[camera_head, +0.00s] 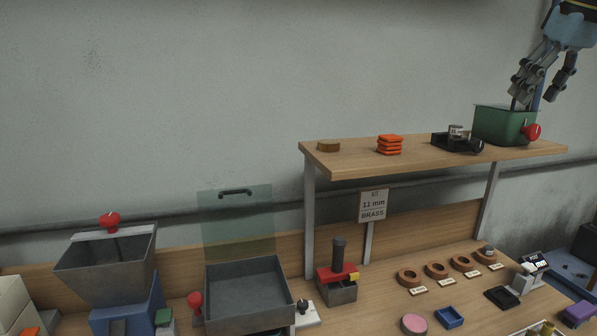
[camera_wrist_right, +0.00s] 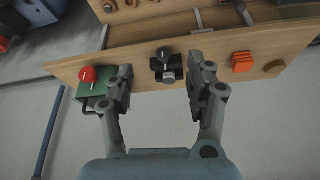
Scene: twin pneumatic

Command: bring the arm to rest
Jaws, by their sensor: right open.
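My right gripper (camera_head: 545,75) is at the upper right of the head view, above the right end of the wooden shelf (camera_head: 340,160). Its fingers stand apart with nothing between them. In the wrist view the right gripper (camera_wrist_right: 162,90) shows both fingers spread, with the shelf beyond them. A green box with a red knob (camera_head: 500,125) stands on the shelf below the gripper in the head view. A black fixture with a metal part (camera_head: 452,141) is beside the box; it also shows between the fingers in the wrist view (camera_wrist_right: 166,68). My left gripper is not in view.
Orange stacked pieces (camera_head: 390,144) and a brown disc (camera_head: 328,146) are on the shelf. Below are a grey hopper (camera_head: 108,265), an open metal tray (camera_head: 247,295), a small press (camera_head: 338,275) and several labelled brown rings (camera_head: 437,269). The wall area left of the gripper is clear.

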